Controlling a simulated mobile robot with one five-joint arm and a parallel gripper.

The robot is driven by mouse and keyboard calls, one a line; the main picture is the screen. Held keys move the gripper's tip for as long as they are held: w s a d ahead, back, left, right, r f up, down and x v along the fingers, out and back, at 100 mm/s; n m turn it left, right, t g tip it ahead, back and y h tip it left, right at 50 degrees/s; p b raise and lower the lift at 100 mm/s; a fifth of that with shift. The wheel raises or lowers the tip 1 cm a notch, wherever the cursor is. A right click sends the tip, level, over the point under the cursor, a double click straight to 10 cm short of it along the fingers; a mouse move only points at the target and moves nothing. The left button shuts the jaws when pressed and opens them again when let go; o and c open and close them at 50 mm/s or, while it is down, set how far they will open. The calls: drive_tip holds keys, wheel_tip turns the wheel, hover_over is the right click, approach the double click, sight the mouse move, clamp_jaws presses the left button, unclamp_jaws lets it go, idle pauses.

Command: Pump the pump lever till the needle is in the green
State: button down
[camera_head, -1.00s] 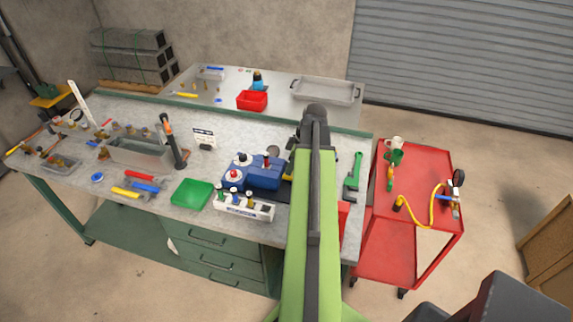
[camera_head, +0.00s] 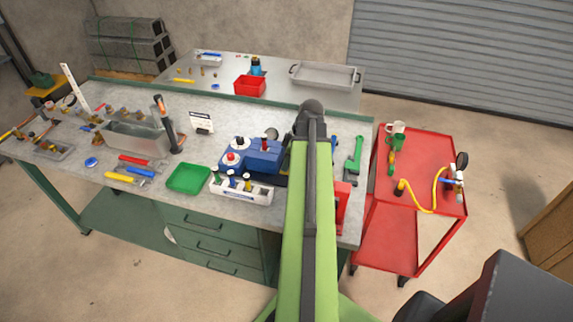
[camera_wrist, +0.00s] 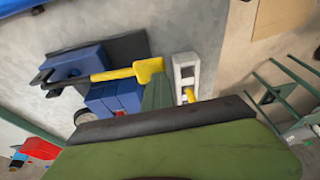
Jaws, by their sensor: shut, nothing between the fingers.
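A blue machine (camera_head: 252,156) with white-and-red caps stands on the bench, left of my arm. A round grey dial (camera_head: 271,133) shows beside it; its needle is too small to read. In the wrist view a dark bar with a yellow paddle end (camera_wrist: 148,69) lies across blue housings (camera_wrist: 114,98); it looks like the pump lever. In the head view that part is mostly hidden behind my arm. My gripper (camera_head: 300,130) is at the dark far end of my green arm, by the machine's right side. It is shut and empty; its fingertips are not clear.
A white block with knobs (camera_head: 241,189) and a green tray (camera_head: 188,178) sit in front of the machine. A green wrench (camera_head: 354,157) lies right of my arm. A red cart (camera_head: 410,180) stands right of the bench. An orange-topped black post (camera_head: 166,124) stands left.

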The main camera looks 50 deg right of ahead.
wheel_tip(320, 180, up, 5)
drive_tip(key=p, duration=0.4)
drive_tip(key=shift+f+p, duration=0.1)
drive_tip(key=shift+p, duration=0.25)
drive_tip(key=s+a+p+v, duration=0.1)
drive_tip(key=p+v, duration=0.7)
drive_tip(key=shift+s+a+r, duration=0.2)
drive_tip(key=shift+a+r, duration=0.15)
drive_tip(key=shift+a, duration=0.25)
drive_tip(key=w+a+f+n+g+b, duration=0.1)
drive_tip(key=w+a+f+n+b, duration=0.15)
drive_tip(key=w+a, duration=0.55)
drive_tip(key=w+a+f+n+b, duration=0.2)
drive_tip(key=w+a+f+b, duration=0.3)
drive_tip(key=a, duration=0.5)
drive_tip(key=w+a+f+m+b, duration=0.1)
drive_tip(key=a+f+m, duration=0.1)
drive_tip(key=a, duration=0.6)
drive_tip(key=w+a+f+m+g+h+b, duration=0.1)
drive_tip(key=a+m, duration=0.3)
drive_tip(key=a, duration=0.4)
drive_tip(key=w+a+f+m+g+h+b, duration=0.1)
drive_tip(key=w+a+f+m+b, duration=0.2)
drive_tip(key=a, duration=0.5)
drive_tip(key=shift+w+f+m, duration=0.25)
drive_tip(key=shift+f+m, duration=0.1)
